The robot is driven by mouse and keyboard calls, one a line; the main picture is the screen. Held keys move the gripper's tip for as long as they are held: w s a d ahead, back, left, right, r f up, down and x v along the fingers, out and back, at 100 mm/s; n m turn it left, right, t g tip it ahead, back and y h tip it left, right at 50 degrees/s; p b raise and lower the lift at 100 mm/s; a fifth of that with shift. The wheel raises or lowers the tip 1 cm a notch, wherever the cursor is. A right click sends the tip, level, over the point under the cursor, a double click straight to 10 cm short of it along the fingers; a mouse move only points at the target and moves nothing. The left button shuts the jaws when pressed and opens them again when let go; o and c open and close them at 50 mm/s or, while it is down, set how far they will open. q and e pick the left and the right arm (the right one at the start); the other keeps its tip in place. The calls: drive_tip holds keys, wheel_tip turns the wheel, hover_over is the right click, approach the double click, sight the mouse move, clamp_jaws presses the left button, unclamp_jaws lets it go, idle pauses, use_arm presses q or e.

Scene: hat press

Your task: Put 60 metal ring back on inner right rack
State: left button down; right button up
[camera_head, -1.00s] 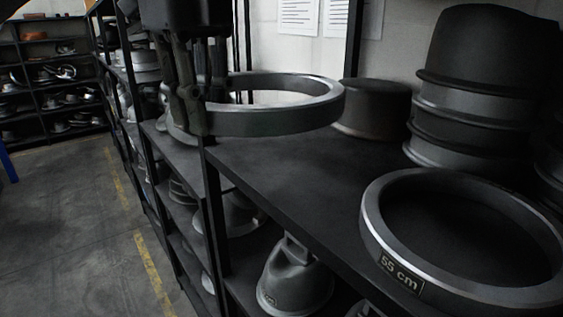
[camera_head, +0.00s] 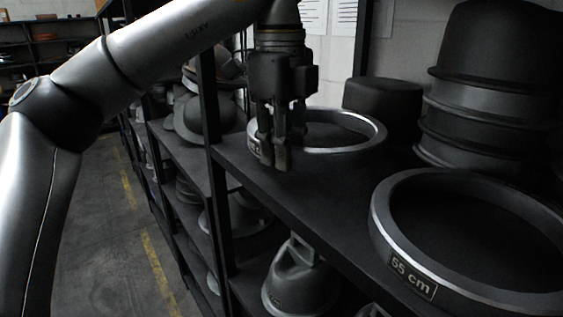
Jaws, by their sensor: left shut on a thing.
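The metal ring (camera_head: 338,159) is a grey, wide hoop at the middle of the head view, lying level at the shelf top. I cannot tell whether it rests on the shelf or hangs just above it. A label on its near left side is mostly hidden by my fingers, so its number is not readable. My left gripper (camera_head: 272,157) points down and is shut on the ring's near left wall. The rack shelf (camera_head: 315,195) is dark and flat under the ring. My right gripper is not in view.
A larger ring labelled "55 cm" (camera_head: 412,276) lies on the shelf at the front right. A dark round block (camera_head: 385,102) and a stack of dark hat moulds (camera_head: 470,105) stand behind. A black rack post (camera_head: 208,90) rises left of my gripper. Lower shelves hold moulds (camera_head: 300,280).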

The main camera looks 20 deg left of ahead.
use_arm(q)
drive_tip(key=shift+f, duration=1.5)
drive_tip(key=c, duration=1.3)
unclamp_jaws()
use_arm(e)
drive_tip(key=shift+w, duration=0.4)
use_arm(q)
drive_tip(key=shift+r, duration=0.1)
drive_tip(key=shift+r, duration=0.25)
drive_tip(key=shift+s+r+p, duration=0.15)
drive_tip(key=shift+r+p, duration=0.5)
drive_tip(key=shift+r, duration=2.95)
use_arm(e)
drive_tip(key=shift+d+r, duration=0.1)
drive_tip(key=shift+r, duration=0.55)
